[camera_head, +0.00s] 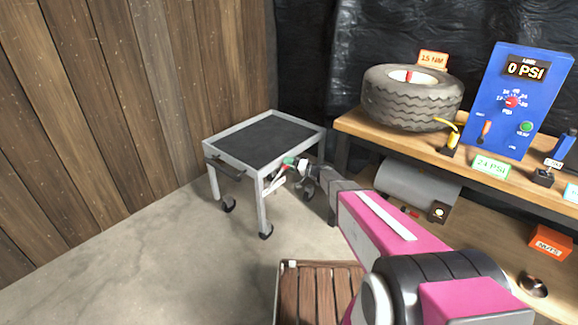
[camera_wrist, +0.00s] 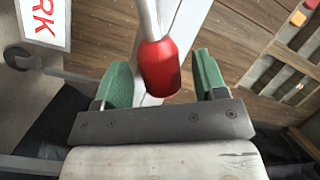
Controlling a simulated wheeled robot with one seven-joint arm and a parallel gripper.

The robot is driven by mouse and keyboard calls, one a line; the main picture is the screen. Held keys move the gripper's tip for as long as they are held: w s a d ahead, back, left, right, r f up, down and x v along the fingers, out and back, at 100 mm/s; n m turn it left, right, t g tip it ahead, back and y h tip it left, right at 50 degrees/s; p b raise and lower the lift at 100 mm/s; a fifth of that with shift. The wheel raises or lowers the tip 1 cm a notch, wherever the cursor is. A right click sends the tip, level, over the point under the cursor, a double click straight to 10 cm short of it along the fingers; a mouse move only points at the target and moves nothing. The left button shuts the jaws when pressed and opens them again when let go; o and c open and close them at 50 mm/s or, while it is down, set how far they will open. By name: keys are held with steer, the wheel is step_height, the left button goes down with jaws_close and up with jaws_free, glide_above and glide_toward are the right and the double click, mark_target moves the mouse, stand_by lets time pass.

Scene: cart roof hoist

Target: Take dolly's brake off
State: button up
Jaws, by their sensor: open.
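The dolly (camera_head: 262,138) is a grey-framed cart with a bare black top and dark casters, standing by the wooden wall. Its brake lever is a pale rod ending in a red knob (camera_wrist: 160,68), in the middle of the wrist view. My gripper (camera_head: 291,163) is at the dolly's right side, below the top's edge. In the wrist view its green-padded fingers (camera_wrist: 163,80) are open, one on each side of the red knob. Gaps show between the knob and both pads. In the head view my gripper and arm partly hide the lever.
A sign with red letters "RK" (camera_wrist: 45,18) is left of the lever. A workbench (camera_head: 370,137) with a tire (camera_head: 412,100) and a blue gauge panel (camera_head: 515,115) stands to the right. A slatted wooden crate (camera_head: 305,290) is on the floor in front.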

mark_target(276, 161)
steer(key=shift+a, duration=0.15)
jaws_close()
steer(key=shift+r, duration=0.15)
steer(key=shift+s+a+r+n, duration=0.15)
steer(key=shift+s+r+n, duration=0.1)
steer(key=shift+r+n, duration=0.15)
steer(key=s+a+r+n+h, duration=0.3)
steer(key=s+a+r+n, duration=0.3)
steer(key=s+n, duration=0.3)
steer(key=shift+s+a+t+h, duration=0.15)
steer(key=shift+a+t+h, duration=0.2)
steer(key=shift+a, duration=0.3)
steer(key=shift+r+n, duration=0.1)
steer(key=shift+n, duration=0.2)
